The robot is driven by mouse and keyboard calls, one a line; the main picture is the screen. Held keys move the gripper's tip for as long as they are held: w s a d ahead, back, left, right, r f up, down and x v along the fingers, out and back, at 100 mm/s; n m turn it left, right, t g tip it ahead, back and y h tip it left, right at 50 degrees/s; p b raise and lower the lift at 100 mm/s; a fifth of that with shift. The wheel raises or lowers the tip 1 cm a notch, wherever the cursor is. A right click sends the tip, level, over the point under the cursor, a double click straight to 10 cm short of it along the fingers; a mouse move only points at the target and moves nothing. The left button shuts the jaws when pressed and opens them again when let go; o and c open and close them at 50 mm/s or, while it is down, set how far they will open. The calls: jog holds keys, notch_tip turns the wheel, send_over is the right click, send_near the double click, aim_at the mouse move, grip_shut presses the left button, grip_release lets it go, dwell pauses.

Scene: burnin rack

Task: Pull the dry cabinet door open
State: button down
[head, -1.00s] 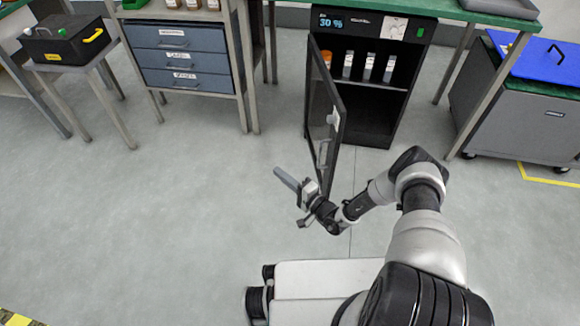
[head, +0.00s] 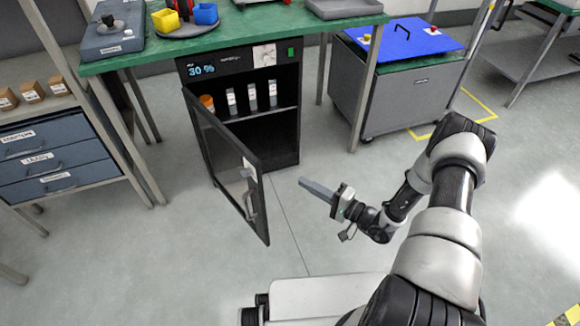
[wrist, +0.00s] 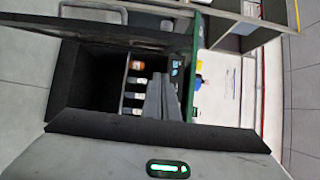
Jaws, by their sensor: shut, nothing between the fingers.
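The dry cabinet (head: 285,135) stands under the green-topped bench, its display reading 30 %. Its dark framed door (head: 225,165) is swung well open to the left, so the shelf with several bottles (head: 252,97) shows. The door handle (head: 250,205) is near the door's free edge. My gripper (head: 303,182) is shut and empty, right of the door's free edge and apart from it, in front of the cabinet. In the wrist view, my shut fingers (wrist: 160,95) point toward the open cabinet interior (wrist: 95,85), and the door (wrist: 90,30) lies along the top.
A drawer unit (head: 55,160) stands to the left. A grey wheeled cart (head: 395,100) with a blue lid stands right of the cabinet, by yellow floor tape. The bench top (head: 230,35) holds yellow and blue bins. Floor between my base and the cabinet is clear.

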jog(key=w+a+b, duration=0.2)
jog(key=w+a, duration=0.2)
jog(key=a, duration=0.6)
jog(key=shift+a, duration=0.3)
jog(key=shift+r, duration=0.1)
